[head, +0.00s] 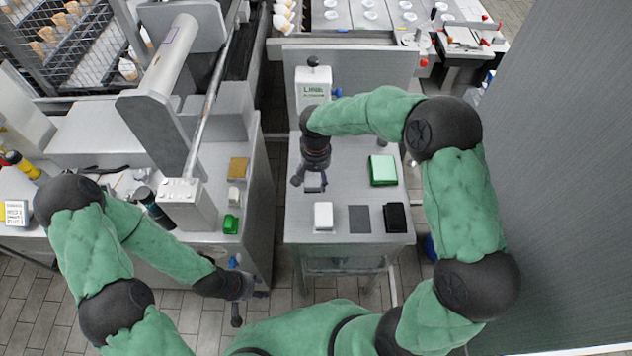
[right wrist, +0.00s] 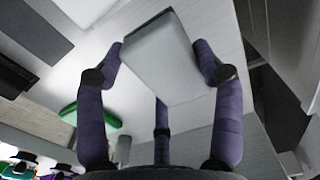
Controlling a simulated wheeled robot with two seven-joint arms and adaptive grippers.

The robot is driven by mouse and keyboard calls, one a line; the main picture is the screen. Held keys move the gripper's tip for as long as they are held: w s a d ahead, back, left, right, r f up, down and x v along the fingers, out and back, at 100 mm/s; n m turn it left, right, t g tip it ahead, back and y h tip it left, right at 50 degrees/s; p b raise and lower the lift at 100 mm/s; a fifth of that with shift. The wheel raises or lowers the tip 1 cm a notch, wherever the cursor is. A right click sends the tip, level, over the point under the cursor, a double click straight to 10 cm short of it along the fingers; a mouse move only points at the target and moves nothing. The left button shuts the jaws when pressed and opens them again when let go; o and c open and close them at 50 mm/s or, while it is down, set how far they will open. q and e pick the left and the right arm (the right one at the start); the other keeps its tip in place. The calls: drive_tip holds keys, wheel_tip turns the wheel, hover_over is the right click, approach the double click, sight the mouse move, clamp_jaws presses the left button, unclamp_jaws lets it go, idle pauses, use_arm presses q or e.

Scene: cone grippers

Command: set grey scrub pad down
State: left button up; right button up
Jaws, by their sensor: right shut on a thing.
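My right gripper (head: 312,184) is above the left middle part of the small grey table (head: 345,190). In the right wrist view its dark fingers (right wrist: 163,75) are shut on a light grey block, the grey scrub pad (right wrist: 160,50). In the head view the pad is mostly hidden by the gripper. In the right wrist view the pad is tilted in the picture, and I cannot tell how high it is above the table. My left gripper (head: 248,290) hangs low at the left, its fingers apart, with nothing seen in it.
Along the table's front lie a white block (head: 323,216), a flat dark grey square (head: 359,219) and a black block (head: 396,217). A green pad (head: 383,170) lies behind them at right. A white machine (head: 312,87) stands at the back. The left counter holds a green item (head: 231,224).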

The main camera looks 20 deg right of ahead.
sight(316, 180)
drive_tip(key=shift+w+d+f, duration=0.1)
drive_tip(key=shift+w+f, duration=0.15)
drive_tip(key=shift+f, duration=0.05)
drive_tip(key=shift+w+f+b, duration=0.1)
drive_tip(key=shift+f+b, duration=0.4)
drive_tip(key=shift+f, duration=1.1)
drive_tip(key=shift+f, duration=0.1)
drive_tip(key=o, duration=0.9)
drive_tip(key=shift+f, duration=0.1)
drive_tip(key=shift+r, duration=0.5)
wheel_tip(316, 180, up, 11)
drive_tip(key=p, duration=0.3)
drive_tip(key=shift+r, duration=0.2)
